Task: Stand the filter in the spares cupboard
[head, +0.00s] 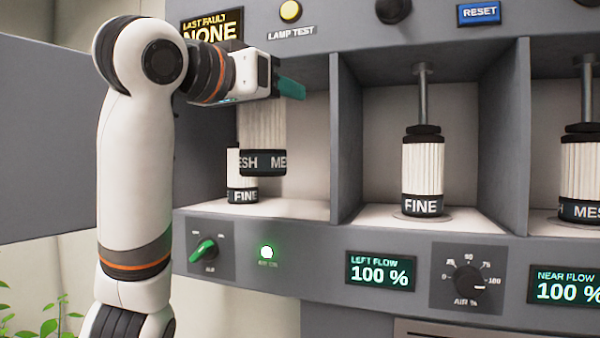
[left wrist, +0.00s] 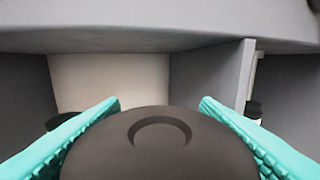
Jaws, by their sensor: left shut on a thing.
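My left gripper (head: 290,88) is shut on a white pleated filter with a dark base band reading MESH (head: 264,128). The filter hangs upright in front of the leftmost bay, above its floor. In the left wrist view, the filter's dark round top (left wrist: 160,145) sits between the teal fingers of the left gripper (left wrist: 160,110). The leftmost bay (head: 308,150) is open, and a FINE filter (head: 242,196) stands inside it, partly hidden behind the held filter. My right gripper is not in view.
The middle bay holds a FINE filter (head: 423,175) under a rod, and the right bay holds a MESH filter (head: 582,172). A divider (head: 345,140) bounds the leftmost bay. A green knob (head: 204,250) and LEFT FLOW display (head: 380,272) are below. A grey panel (head: 60,140) stands left.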

